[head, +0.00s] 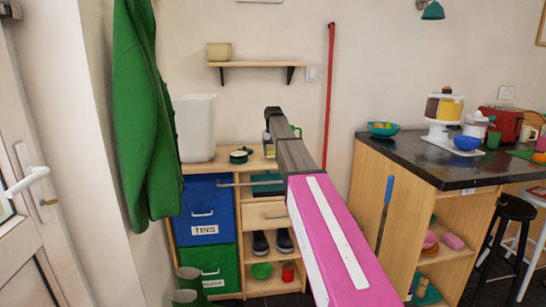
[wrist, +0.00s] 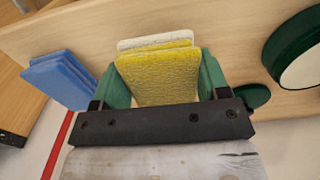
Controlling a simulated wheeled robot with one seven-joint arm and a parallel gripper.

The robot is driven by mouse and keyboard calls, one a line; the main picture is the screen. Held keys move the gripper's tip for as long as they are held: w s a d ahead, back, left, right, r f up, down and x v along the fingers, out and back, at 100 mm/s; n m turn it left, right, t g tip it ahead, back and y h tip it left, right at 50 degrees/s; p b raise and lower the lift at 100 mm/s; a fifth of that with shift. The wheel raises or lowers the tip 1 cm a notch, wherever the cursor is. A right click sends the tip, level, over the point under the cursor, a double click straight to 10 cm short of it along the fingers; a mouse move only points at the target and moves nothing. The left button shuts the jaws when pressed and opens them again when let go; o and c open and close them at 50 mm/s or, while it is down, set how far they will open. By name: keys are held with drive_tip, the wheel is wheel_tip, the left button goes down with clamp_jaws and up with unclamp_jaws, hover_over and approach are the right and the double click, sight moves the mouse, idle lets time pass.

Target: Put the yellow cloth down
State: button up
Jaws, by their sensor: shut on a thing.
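In the wrist view, the yellow cloth (wrist: 160,78) is a folded, textured piece between the two green fingers of my gripper (wrist: 158,75), which are shut on it. A paler whitish layer (wrist: 155,42) shows just behind the yellow. Pale wood lies behind the cloth; I cannot tell whether the cloth touches it. In the head view, my arm reaches to the wooden cabinet top (head: 226,168) against the wall, and its end mostly hides the gripper and the cloth.
A folded blue cloth (wrist: 62,80) lies left of my gripper in the wrist view. A dark green pot with a pale inside (wrist: 300,58) is to the right. A tall white bin (head: 195,128) stands on the cabinet's left. A dark counter (head: 420,150) is at right.

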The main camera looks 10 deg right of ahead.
sight(273, 149)
drive_tip(key=shift+f, duration=1.1)
drive_tip(key=shift+f, duration=0.1)
drive_tip(key=o, duration=0.8)
wheel_tip(273, 149, up, 12)
drive_tip(key=shift+r, duration=0.15)
drive_tip(key=shift+s, duration=0.1)
